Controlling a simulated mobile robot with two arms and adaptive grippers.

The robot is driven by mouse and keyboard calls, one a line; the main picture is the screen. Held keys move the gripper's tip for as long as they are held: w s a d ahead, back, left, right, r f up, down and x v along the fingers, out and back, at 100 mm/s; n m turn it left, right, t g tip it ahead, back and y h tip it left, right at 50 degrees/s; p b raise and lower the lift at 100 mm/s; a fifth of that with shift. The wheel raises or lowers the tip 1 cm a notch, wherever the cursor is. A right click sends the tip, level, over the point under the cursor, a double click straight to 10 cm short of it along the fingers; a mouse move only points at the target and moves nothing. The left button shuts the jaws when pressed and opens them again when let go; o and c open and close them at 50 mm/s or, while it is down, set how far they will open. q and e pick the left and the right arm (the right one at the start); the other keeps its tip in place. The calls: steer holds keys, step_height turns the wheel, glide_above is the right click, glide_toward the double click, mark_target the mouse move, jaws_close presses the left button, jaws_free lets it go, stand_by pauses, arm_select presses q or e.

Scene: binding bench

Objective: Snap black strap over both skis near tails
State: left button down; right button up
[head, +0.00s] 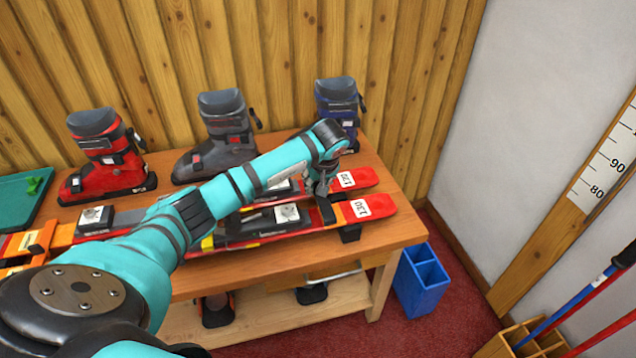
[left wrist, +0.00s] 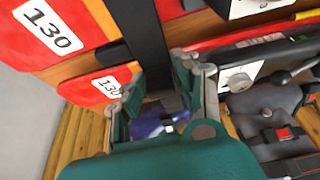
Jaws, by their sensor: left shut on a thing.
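Two red skis lie side by side on the wooden bench, the front ski (head: 374,205) and the back ski (head: 362,177), with white number labels at their right ends. In the left wrist view a 130 label marks the near ski (left wrist: 75,45). The black strap (head: 350,232) shows beside and under the front ski, and a dark band of it crosses this ski left of the label. My left gripper (head: 325,186) is over the skis, shut on the strap (left wrist: 147,30), which runs between its fingers (left wrist: 160,85). The fingers partly hide the gripped end. My right gripper is out of view.
Red (head: 105,155), grey (head: 222,130) and blue (head: 338,102) boots stand along the back of the bench (head: 290,262). A green tray (head: 22,205) is at the left. A blue bin (head: 422,282) stands on the floor right of the bench. My arm covers the skis' middle.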

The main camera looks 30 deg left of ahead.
arm_select(q)
steer(key=shift+f+b, duration=0.7)
steer(key=shift+f, duration=0.2)
steer(key=shift+f+b, duration=0.8)
steer(key=shift+f, duration=0.3)
steer(key=shift+c, duration=2)
jaws_free()
steer(key=shift+r, duration=0.15)
steer(key=shift+r+p, duration=3.5)
steer(key=shift+r, duration=1.4)
